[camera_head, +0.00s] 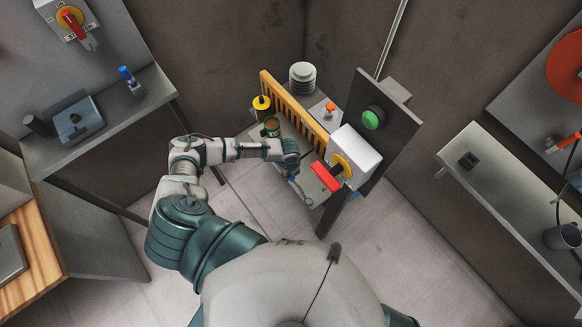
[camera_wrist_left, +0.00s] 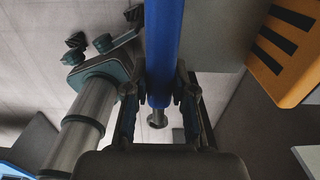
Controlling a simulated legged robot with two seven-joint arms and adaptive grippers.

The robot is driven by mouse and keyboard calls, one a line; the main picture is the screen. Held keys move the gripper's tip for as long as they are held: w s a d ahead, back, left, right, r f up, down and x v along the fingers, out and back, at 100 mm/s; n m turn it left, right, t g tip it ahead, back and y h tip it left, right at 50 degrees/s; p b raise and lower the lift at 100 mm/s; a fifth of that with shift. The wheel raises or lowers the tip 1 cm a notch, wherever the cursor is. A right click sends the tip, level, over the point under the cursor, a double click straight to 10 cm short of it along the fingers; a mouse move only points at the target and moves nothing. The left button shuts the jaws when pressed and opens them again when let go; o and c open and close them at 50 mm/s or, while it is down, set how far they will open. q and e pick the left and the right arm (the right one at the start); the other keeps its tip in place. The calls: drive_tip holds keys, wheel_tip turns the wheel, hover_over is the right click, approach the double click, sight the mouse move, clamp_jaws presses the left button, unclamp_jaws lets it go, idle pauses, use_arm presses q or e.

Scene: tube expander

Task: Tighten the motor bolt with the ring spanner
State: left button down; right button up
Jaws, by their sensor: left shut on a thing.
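My left gripper (camera_head: 291,168) reaches in from the left in the head view, at the front of the small workbench. In the left wrist view, the left gripper (camera_wrist_left: 158,100) is shut on a blue bar (camera_wrist_left: 165,45), which runs up out of the picture between the fingers. A small grey end (camera_wrist_left: 157,119) shows below the bar. The bar looks like a spanner handle, but no ring end is clear. I cannot pick out the motor bolt in either view. My right gripper does not show in the head view.
An orange slatted rail (camera_head: 293,107) runs along the bench behind the gripper. A green can (camera_head: 271,127) stands close to the wrist. The floor is clear.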

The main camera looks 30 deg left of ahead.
use_arm(q)
drive_tip(key=shift+s+d+r+p, duration=0.5)
drive_tip(key=shift+s+r+p, duration=0.3)
drive_tip(key=shift+p, duration=0.25)
drive_tip(key=shift+s+d+r+p, duration=0.45)
drive_tip(key=shift+s+r+p, duration=0.2)
drive_tip(key=shift+s+p, duration=0.15)
